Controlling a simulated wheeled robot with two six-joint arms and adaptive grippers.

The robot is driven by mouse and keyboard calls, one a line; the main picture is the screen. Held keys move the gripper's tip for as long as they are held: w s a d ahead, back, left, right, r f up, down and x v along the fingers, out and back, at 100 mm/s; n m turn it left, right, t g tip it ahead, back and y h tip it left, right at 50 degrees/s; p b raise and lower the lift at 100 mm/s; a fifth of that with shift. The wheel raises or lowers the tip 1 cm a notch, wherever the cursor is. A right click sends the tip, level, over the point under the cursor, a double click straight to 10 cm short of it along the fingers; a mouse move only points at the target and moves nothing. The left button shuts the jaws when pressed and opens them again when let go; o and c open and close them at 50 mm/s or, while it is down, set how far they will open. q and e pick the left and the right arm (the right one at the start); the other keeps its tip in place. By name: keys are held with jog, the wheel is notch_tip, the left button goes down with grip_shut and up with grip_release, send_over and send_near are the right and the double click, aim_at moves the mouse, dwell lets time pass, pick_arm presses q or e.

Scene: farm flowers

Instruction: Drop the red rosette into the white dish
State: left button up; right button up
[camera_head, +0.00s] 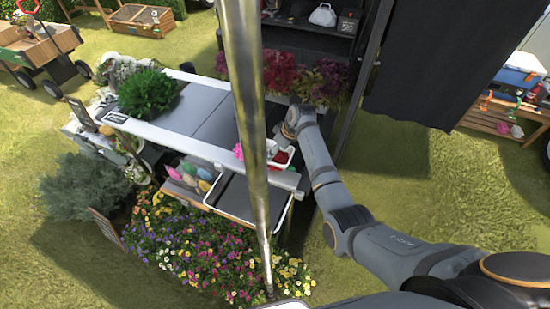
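A small white dish (291,152) sits at the right end of the grey table, just right of the metal pole. A dark red thing (281,158), which looks like the red rosette, shows at the dish; it is too small to tell whether it lies inside or is held just above. My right arm reaches in from the right, and its wrist end and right gripper (279,137) are just above and behind the dish. The gripper's fingers are too small and partly hidden by the pole to read. My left gripper is out of view.
The upright metal pole (246,90) crosses the view in front of the table (185,143). A pink flower (238,151) is left of the pole. A black tray (236,195) and colourful bundles (192,174) are at the front, above flowers (190,240). A green bush (147,93) stands at left.

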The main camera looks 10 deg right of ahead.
jog(key=shift+o, duration=0.5)
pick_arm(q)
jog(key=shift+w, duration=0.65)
pick_arm(e)
jog(key=v, duration=1.2)
